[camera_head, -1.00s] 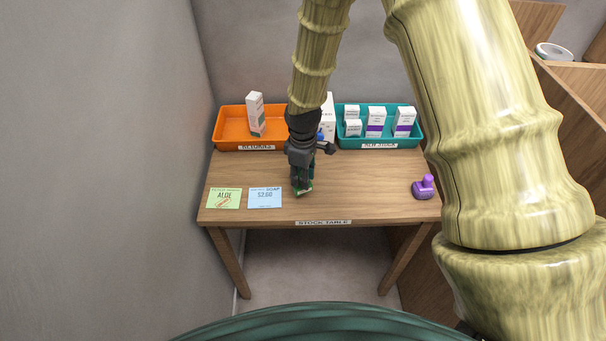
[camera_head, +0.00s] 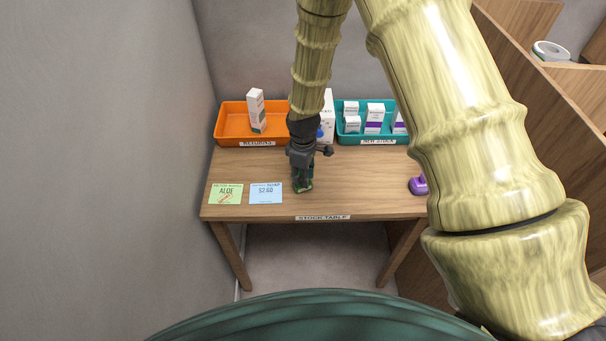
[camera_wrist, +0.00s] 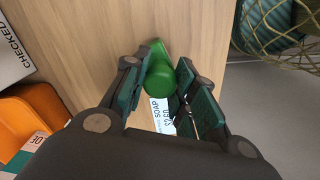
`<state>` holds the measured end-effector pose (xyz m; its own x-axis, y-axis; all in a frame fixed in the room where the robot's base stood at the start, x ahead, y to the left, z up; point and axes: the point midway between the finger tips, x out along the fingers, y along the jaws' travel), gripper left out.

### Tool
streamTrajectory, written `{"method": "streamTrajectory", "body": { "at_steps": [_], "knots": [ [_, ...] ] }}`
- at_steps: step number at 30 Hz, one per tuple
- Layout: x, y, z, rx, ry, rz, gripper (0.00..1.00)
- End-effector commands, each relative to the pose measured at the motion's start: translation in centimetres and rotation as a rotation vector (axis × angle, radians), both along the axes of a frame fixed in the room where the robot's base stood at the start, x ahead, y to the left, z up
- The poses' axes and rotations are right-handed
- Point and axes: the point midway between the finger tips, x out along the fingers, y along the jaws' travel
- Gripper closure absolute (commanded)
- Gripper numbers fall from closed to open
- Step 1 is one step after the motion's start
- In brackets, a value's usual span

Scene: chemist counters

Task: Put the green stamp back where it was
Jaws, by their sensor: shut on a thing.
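The green stamp (camera_wrist: 158,72) is between the fingers of my gripper (camera_wrist: 170,90) in the wrist view, with its rounded handle toward the camera. In the head view my gripper (camera_head: 302,184) points down over the middle of the stock table (camera_head: 350,185), shut on the stamp. Only a little of the green stamp (camera_head: 305,187) shows there at the fingertips. I cannot tell whether its base touches the table top. A purple stamp (camera_head: 418,186) stands at the table's right side, partly hidden by my arm.
A green ALOE card (camera_head: 226,194) and a blue SOAP card (camera_head: 265,193) lie at the front left. An orange returns tray (camera_head: 232,134) and a teal new stock tray (camera_head: 380,139) hold boxes at the back. A white box (camera_head: 327,112) stands between them. A wall borders the left.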

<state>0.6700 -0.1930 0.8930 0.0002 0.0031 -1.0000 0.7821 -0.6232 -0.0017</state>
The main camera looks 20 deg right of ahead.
Motion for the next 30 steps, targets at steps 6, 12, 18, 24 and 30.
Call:
{"method": "streamTrajectory", "body": {
  "at_steps": [6,12,18,24,30],
  "knots": [
    [0.0,0.0,-0.3,0.000,0.000,0.000,0.68],
    [0.0,0.0,-0.2,0.000,0.000,0.000,0.51],
    [0.0,0.0,-0.2,0.000,0.000,0.000,0.51],
    [0.1,0.0,0.6,0.001,-0.002,0.000,0.51],
    [0.1,0.0,2.6,0.000,-0.003,-0.001,0.51]
  ]
}}
